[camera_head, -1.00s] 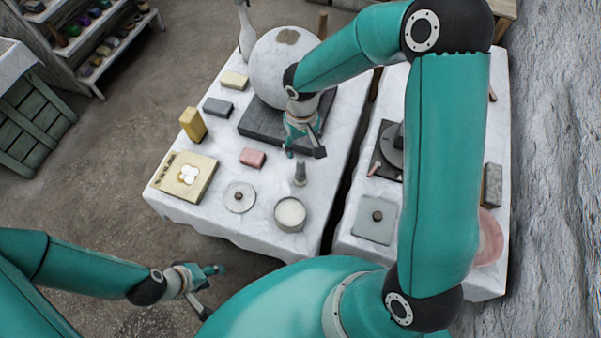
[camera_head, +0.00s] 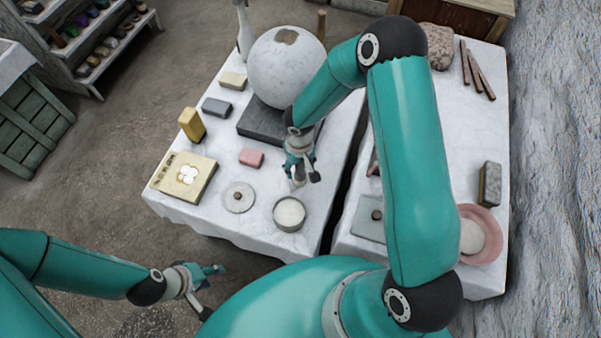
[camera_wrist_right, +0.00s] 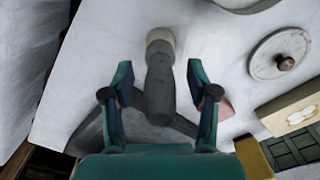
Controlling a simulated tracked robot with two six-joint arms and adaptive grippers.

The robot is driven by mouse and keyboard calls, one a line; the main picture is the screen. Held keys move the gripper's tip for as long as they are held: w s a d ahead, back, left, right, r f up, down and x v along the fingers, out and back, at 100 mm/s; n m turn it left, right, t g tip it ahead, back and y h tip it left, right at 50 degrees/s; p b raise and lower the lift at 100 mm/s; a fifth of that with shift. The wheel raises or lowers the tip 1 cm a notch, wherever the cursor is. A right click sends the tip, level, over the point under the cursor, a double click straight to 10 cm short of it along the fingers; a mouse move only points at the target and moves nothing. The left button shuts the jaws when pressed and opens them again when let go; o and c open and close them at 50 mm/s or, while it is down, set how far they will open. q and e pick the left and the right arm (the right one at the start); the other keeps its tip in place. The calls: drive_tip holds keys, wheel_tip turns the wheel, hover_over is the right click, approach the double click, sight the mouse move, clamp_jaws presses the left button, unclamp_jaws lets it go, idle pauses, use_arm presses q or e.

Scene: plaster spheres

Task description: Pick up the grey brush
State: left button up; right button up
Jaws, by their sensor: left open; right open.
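The grey brush (camera_wrist_right: 160,92) stands between the two fingers of my right gripper (camera_wrist_right: 160,70) in the right wrist view. It has a dark grey handle and a pale end (camera_wrist_right: 160,40). The fingers are apart, with a gap on each side of the handle. In the head view my right gripper (camera_head: 302,176) is low over the left table and covers most of the brush (camera_head: 298,178). My left gripper (camera_head: 212,290) is open and empty, off the table's front edge at the lower left.
A white pot (camera_head: 289,214) stands just in front of the brush. A round lid (camera_head: 239,197), a pink block (camera_head: 251,157) and a yellow box (camera_head: 190,177) lie to the left. A large plaster sphere (camera_head: 280,68) rests on a dark slab (camera_head: 252,127) behind.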

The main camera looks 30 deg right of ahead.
drive_tip(key=shift+c, duration=0.3)
clamp_jaws()
drive_tip(key=shift+r, duration=0.1)
wheel_tip(320, 180, up, 20)
drive_tip(key=shift+p, duration=0.4)
